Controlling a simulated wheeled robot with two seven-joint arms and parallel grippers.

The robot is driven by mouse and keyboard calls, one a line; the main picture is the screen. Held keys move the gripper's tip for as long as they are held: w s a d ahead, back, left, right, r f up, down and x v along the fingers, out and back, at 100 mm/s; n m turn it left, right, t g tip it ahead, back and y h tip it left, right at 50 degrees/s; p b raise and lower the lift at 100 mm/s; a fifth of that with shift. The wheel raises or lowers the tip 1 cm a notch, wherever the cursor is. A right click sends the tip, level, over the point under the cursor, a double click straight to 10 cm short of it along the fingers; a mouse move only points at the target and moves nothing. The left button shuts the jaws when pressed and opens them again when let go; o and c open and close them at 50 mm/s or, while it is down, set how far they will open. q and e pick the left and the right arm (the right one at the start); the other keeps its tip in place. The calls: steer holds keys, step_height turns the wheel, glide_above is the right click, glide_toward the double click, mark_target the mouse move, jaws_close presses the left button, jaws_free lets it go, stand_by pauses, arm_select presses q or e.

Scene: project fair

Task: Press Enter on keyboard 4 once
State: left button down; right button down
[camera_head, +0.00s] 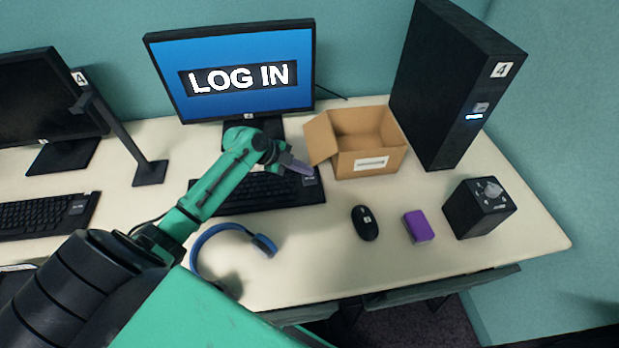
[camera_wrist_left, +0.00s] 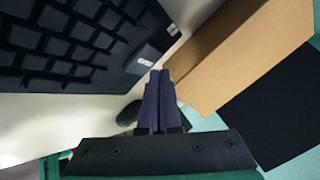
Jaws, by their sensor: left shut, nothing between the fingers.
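The black keyboard (camera_head: 275,192) lies below the monitor that bears a small 4 tag (camera_head: 248,116) and reads LOG IN. My left gripper (camera_head: 306,171) is shut and empty, over the keyboard's right end in the head view, and hides part of its keys. In the left wrist view the keyboard (camera_wrist_left: 75,45) fills the upper left. There the shut purple-grey fingers (camera_wrist_left: 160,74) point at the edge by a small pale label (camera_wrist_left: 146,62). I cannot tell whether the fingertips touch a key. My right gripper is not in view.
An open cardboard box (camera_head: 370,160) stands just right of the fingertips. Behind it is a black tower (camera_head: 440,90) marked 4. A mouse (camera_head: 365,223), a purple block (camera_head: 418,226), a black cube (camera_head: 479,208) and blue headphones (camera_head: 208,235) lie on the desk. Another keyboard (camera_head: 45,213) is left.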

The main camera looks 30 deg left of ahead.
mark_target(305, 178)
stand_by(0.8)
arm_select(q)
steer(key=shift+f+b, duration=0.4)
steer(key=shift+f, duration=0.05)
steer(key=shift+f+b, duration=0.35)
steer(key=shift+f, duration=0.05)
stand_by(0.3)
steer(key=shift+r, duration=0.15)
steer(key=shift+r+p, duration=0.7)
step_height(305, 178, up, 5)
steer(key=p, duration=0.4)
steer(key=shift+r, duration=0.1)
